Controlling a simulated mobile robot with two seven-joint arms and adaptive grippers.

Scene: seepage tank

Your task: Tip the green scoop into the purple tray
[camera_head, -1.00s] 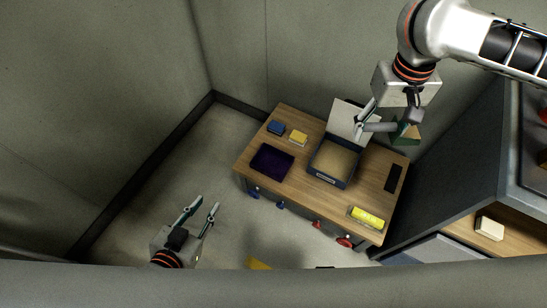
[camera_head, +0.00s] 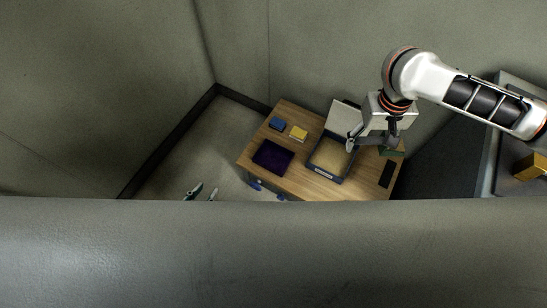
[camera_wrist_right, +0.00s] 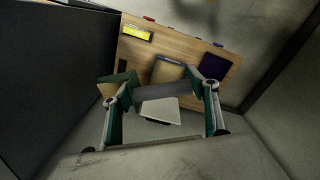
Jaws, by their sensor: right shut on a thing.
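The purple tray (camera_head: 273,156) lies flat on the left part of the wooden table and looks empty. My right gripper (camera_head: 371,141) is above the right half of the table, to the right of the tray. It is shut on the green scoop (camera_head: 394,152), which shows as a small dark green part beside the fingers. In the right wrist view, a grey bar spans the fingers, with a dark green part (camera_wrist_right: 115,80) at the left.
A dark box with sand-coloured contents (camera_head: 331,158) stands mid-table, a pale panel (camera_head: 343,117) behind it. Blue (camera_head: 277,124) and yellow (camera_head: 299,133) blocks lie behind the tray. A black item (camera_head: 386,175) lies at right. A grey surface (camera_head: 270,250) blocks the lower view.

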